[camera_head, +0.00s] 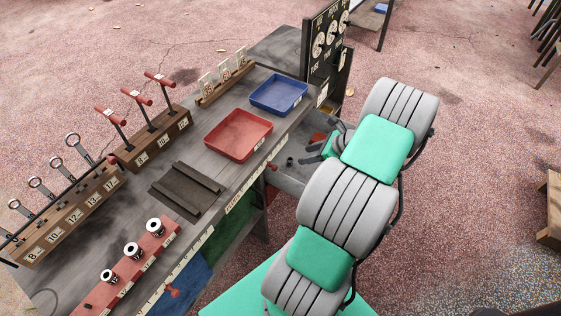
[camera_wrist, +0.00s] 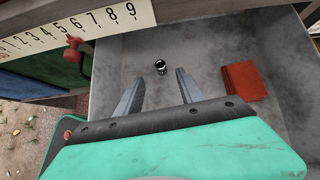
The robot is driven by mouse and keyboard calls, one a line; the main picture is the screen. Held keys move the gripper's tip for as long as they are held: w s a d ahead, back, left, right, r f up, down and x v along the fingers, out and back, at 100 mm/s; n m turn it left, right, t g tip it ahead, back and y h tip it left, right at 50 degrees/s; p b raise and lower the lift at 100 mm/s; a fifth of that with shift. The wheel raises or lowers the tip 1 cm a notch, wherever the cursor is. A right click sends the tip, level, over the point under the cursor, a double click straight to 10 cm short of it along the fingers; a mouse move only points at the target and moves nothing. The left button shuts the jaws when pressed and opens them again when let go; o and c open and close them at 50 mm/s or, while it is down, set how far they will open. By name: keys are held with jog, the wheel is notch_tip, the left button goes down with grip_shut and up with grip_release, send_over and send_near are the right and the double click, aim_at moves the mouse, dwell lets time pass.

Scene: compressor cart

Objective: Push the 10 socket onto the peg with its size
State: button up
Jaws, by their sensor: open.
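A small dark and chrome socket (camera_wrist: 160,66) stands alone on the floor of an open grey drawer (camera_wrist: 215,50); its size mark is not readable. It also shows as a small dark spot in the head view (camera_head: 290,161). My gripper (camera_wrist: 160,76) is open and empty, its two fingers apart, with the socket just beyond the fingertips and roughly centred between them. In the head view, my gripper (camera_head: 317,148) is over the drawer. A red socket rail (camera_head: 172,226) on the bench holds three sockets (camera_head: 132,250). A small bare peg (camera_head: 88,306) shows at its near end; its number is unclear.
A red block-like item (camera_wrist: 242,82) lies in the drawer, right of the socket. A red tray (camera_head: 238,135), a blue tray (camera_head: 279,93), dark grooved blocks (camera_head: 187,190) and wooden tool racks stand on the bench. A numbered strip (camera_wrist: 75,30) runs along the bench edge above the drawer.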

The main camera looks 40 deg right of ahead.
aim_at(290, 159)
jog(key=shift+w+f+b, duration=0.25)
jog(key=shift+w+f, duration=0.05)
jog(key=shift+f, duration=0.2)
jog(key=shift+w+f+b, duration=0.2)
jog(key=shift+w+f, duration=0.05)
jog(key=shift+f, duration=0.25)
jog(key=x, duration=0.2)
jog(key=b+x, duration=0.1)
jog(key=x, duration=0.5)
jog(key=shift+w+a+r+b, duration=0.1)
jog(key=shift+a+r+b, duration=0.2)
grip_shut()
jog(key=shift+r, duration=0.1)
